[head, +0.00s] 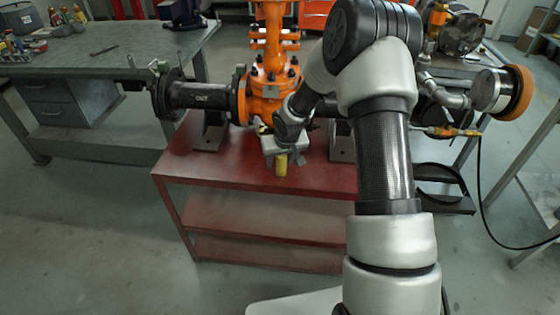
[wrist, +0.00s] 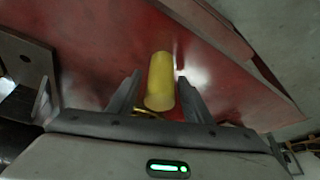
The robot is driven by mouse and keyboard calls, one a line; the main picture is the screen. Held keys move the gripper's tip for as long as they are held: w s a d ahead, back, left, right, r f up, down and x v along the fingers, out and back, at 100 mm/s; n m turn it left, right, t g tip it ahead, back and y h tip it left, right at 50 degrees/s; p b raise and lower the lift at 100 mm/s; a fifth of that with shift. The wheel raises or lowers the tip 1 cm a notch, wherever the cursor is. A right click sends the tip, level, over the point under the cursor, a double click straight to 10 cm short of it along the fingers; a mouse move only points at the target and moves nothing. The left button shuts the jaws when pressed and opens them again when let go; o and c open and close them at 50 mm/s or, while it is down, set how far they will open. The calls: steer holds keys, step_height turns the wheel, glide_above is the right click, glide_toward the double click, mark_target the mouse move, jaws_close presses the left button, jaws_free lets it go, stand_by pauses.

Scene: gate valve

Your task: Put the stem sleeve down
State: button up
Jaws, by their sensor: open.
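The stem sleeve (head: 281,165) is a yellow cylinder at the front of the red bench top (head: 225,165). In the wrist view the sleeve (wrist: 160,82) lies between the two fingers of my gripper (wrist: 160,95), with a gap visible on each side. My gripper (head: 283,152) is open around it. I cannot tell exactly how the sleeve's base meets the bench. The orange gate valve (head: 268,80) stands on the bench behind my gripper, partly hidden by my arm.
A dark pipe (head: 203,96) with a flange joins the valve at left. A grey workbench (head: 100,65) with tools stands at the left. A round orange-rimmed fitting (head: 512,90) is at the right. The bench's left front top is clear.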

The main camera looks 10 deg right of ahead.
steer(key=s+d+r+h+p, duration=0.1)
steer(key=s+r, duration=0.4)
steer(key=r, duration=0.4)
steer(key=s+d+r+p, duration=0.1)
steer(key=s+r, duration=0.5)
steer(key=r, duration=0.3)
steer(key=s+r+h+p, duration=0.1)
steer(key=s+r, duration=0.4)
steer(key=r, duration=0.5)
steer(key=s+a+r, duration=0.1)
steer(key=s+r, duration=0.2)
steer(key=s, duration=0.6)
steer(key=s+r+t+y, duration=0.1)
steer(key=s+r, duration=0.3)
steer(key=s, duration=0.6)
steer(key=shift+a+m+y, duration=0.3)
steer(key=shift+a+m, duration=0.1)
steer(key=shift+w+f, duration=0.1)
steer(key=shift+f, duration=0.1)
